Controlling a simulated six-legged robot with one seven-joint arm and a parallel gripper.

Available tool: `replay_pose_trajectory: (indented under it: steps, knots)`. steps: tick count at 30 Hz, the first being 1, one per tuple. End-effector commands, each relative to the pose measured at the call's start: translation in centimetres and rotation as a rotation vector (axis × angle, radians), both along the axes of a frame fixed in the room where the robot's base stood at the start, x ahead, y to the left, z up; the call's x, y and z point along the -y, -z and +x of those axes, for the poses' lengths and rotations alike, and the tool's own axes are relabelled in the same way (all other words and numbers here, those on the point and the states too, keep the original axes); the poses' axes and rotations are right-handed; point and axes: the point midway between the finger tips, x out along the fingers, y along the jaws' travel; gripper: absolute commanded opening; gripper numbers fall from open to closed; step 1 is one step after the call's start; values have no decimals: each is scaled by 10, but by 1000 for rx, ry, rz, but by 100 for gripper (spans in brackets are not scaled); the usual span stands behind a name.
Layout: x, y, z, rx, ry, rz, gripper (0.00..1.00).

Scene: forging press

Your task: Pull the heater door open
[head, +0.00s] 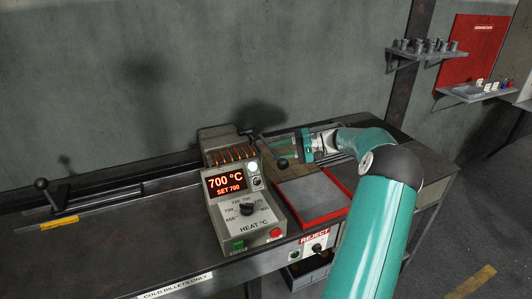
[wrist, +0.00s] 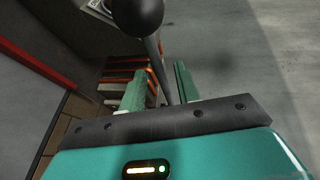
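The heater (head: 228,157) is a grey box on the bench with glowing orange bars under its top, left of my gripper (head: 290,146) in the head view. A dark rod with a black ball knob (head: 282,164) stands at its right side; I take this as the door handle. In the wrist view the knob (wrist: 138,14) is near the top, and its rod (wrist: 160,68) runs down between my two green fingers. The fingers are apart, with gaps beside the rod; contact is not clear. The glowing bars (wrist: 122,75) show behind. The door panel itself is hard to make out.
A control box (head: 245,215) reading 700 °C stands in front of the heater. A separate lever with a ball (head: 42,185) is at the far left. The wall rises close behind the bench.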

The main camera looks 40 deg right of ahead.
Motion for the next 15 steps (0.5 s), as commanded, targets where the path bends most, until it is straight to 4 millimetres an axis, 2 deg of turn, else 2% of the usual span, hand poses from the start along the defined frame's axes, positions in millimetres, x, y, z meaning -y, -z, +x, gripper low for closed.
replay_pose_trajectory:
  steps: [6, 15]
  knots:
    - [-26, 6, 23, 0, -3, -1, 32]
    - [-34, 8, 30, 0, -2, -1, 32]
